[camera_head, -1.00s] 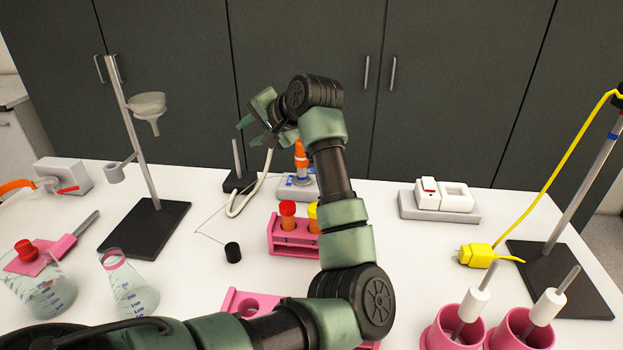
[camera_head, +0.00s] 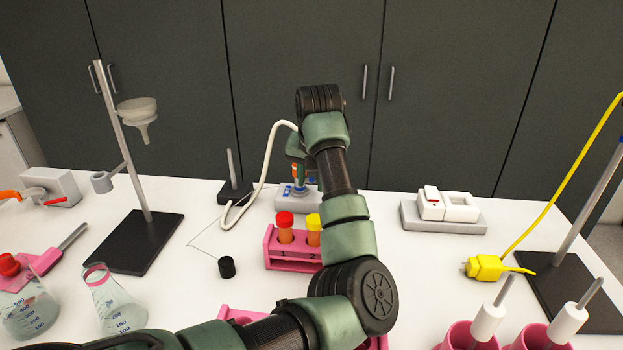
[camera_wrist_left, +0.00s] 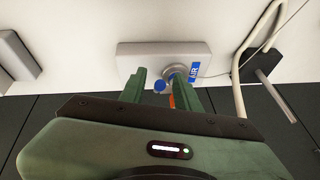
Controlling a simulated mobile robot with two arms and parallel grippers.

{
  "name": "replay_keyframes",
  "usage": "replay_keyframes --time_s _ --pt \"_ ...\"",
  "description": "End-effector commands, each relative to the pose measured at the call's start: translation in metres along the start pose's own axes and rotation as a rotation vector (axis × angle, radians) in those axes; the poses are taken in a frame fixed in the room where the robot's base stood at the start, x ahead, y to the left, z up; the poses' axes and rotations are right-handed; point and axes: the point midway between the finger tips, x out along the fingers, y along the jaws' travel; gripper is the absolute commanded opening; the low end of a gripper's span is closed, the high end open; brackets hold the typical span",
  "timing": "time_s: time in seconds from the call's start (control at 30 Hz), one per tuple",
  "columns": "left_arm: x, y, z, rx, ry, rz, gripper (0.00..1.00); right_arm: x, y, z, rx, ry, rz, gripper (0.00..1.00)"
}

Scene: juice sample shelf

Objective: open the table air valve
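The table air valve (camera_head: 298,192) is a small light-grey block with blue and orange parts, at the back of the white table in the head view. In the left wrist view its grey base (camera_wrist_left: 135,62), blue "AIR" label (camera_wrist_left: 195,70) and blue handle piece (camera_wrist_left: 160,87) show. My left gripper (camera_head: 297,160) points down at the valve and partly hides it. In the wrist view its two fingers (camera_wrist_left: 160,78) are apart, with the blue piece and an orange part between them. Contact cannot be told. My right gripper is not in view.
A pink rack (camera_head: 292,255) with capped tubes stands just in front of the valve. A white hose (camera_head: 262,175) loops up beside it, near a small black stand (camera_head: 234,190). A white switch box (camera_head: 445,212) is to the right. Dark cabinets (camera_head: 450,90) stand behind.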

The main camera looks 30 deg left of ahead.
Motion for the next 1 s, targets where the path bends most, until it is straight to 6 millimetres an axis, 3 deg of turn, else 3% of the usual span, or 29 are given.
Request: replay_keyframes --time_s 0.27,0.4,1.0 --pt "0.0029 -0.0001 0.0001 0.000 0.000 -0.001 0.32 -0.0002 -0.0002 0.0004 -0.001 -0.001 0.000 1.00" --pt "0.0027 -0.0001 0.0001 0.000 0.000 -0.001 0.00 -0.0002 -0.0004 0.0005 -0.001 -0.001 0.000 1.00" --pt "0.0023 -0.0001 -0.0001 0.000 0.001 -0.001 0.00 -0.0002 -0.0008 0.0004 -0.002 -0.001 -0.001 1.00"
